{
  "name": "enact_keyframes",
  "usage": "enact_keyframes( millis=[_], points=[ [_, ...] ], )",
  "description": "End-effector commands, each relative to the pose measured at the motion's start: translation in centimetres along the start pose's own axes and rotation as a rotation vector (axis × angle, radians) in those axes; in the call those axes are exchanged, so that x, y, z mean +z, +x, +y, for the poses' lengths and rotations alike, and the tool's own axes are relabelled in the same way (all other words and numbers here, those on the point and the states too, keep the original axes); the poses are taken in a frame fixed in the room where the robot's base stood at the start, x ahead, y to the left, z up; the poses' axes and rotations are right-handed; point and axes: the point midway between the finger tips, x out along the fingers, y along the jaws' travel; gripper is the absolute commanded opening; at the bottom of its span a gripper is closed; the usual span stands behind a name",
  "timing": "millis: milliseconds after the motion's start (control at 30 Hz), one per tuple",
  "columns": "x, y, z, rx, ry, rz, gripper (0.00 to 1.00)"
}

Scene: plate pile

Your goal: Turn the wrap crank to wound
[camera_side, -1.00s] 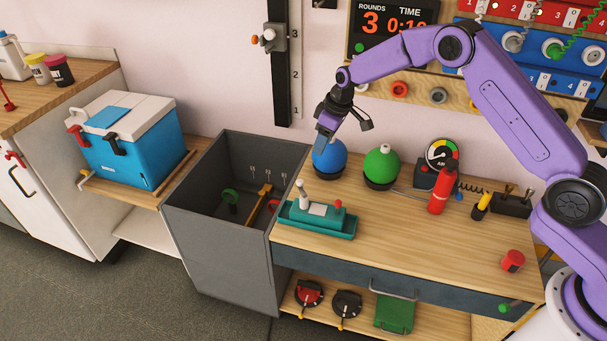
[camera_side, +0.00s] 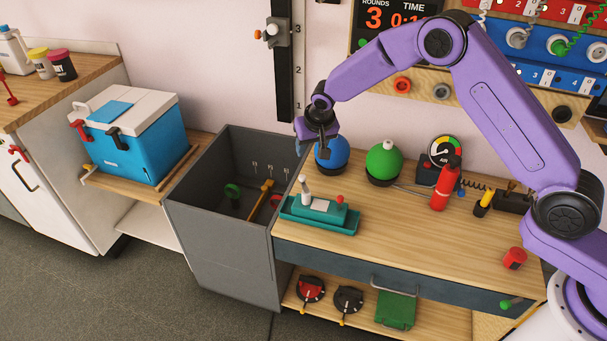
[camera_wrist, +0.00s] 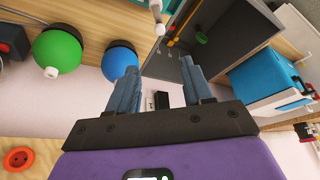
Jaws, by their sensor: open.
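I cannot tell for sure which part is the wrap crank. A teal device (camera_side: 320,210) with a white upright handle (camera_side: 305,188) and a red knob stands at the bench's left front; the handle's tip also shows at the top of the wrist view (camera_wrist: 157,12). A yellow bar (camera_side: 260,200) and a green round part (camera_side: 232,191) are inside the grey bin. My gripper (camera_side: 314,153) is open and empty, above the bench's left back, in front of the blue ball (camera_side: 334,152). In the wrist view its two fingers (camera_wrist: 158,75) point toward the bin and the balls, with nothing between them.
The open grey bin (camera_side: 222,245) stands left of the bench (camera_side: 400,235). A green ball (camera_side: 384,160), red bottle (camera_side: 444,185), gauge (camera_side: 446,150) and red cup (camera_side: 514,258) are on the bench. A blue cooler (camera_side: 135,145) is farther left. The middle of the bench is clear.

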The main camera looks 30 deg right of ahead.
Motion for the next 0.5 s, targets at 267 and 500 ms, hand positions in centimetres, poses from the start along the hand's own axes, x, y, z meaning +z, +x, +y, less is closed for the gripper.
enact_keyframes(
  millis=[267,500],
  points=[
    [0.1,4.1,0.1,0.002,-0.001,-0.002,0.51],
    [0.1,7.8,0.1,0.001,0.000,-0.002,0.51]
  ],
)
